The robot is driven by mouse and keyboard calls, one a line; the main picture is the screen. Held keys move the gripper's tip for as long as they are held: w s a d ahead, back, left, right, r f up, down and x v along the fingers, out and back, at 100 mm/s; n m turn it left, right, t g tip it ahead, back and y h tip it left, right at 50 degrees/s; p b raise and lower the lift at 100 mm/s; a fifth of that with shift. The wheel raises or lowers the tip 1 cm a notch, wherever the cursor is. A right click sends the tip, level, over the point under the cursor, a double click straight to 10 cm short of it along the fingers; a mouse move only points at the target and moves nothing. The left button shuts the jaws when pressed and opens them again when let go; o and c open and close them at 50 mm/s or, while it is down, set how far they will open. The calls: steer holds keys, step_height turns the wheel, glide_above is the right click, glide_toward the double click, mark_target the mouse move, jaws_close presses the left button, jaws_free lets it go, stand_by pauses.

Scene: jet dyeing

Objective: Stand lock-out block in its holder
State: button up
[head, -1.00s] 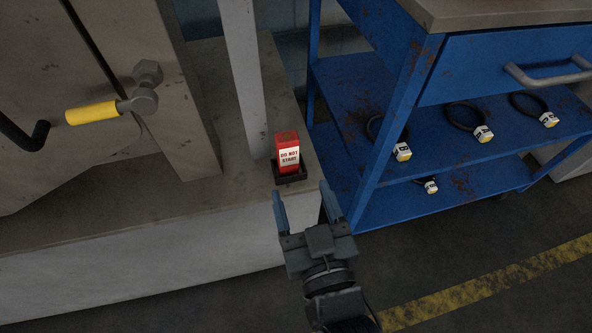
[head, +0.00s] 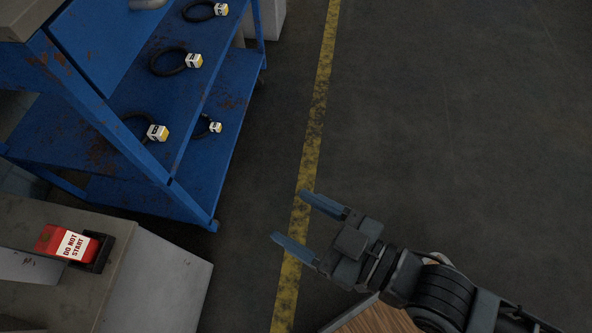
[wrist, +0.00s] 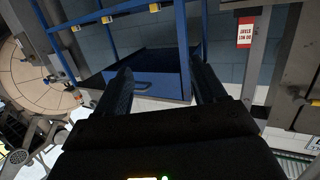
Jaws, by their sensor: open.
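The red lock-out block (head: 68,244), with a white "DO NOT START" label, sits in its dark holder (head: 104,253) on the grey ledge at the lower left of the head view. The block also shows at the upper right of the wrist view (wrist: 245,33). My gripper (head: 290,222) is open and empty, with its blue fingers over the floor near the yellow line. It is well to the right of the block and apart from it. The holder's inside is hidden by the block.
A rusty blue cart (head: 130,150) stands at the upper left, with several looped black cables with white-and-yellow tags on its shelves. The grey ledge (head: 60,300) lies below it. A yellow line (head: 318,110) crosses the floor. The floor to the right is clear.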

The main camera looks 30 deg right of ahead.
steer(key=s+d+r+m+h, duration=0.2)
steer(key=s+d+r+h, duration=0.1)
steer(key=s+d, duration=0.2)
steer(key=s+d+r+m+h, duration=0.3)
steer(key=s+d, duration=0.3)
steer(key=s, duration=0.3)
steer(key=shift+s+d+r+h, duration=0.3)
steer(key=shift+r+h, duration=0.2)
steer(key=shift+h, duration=0.1)
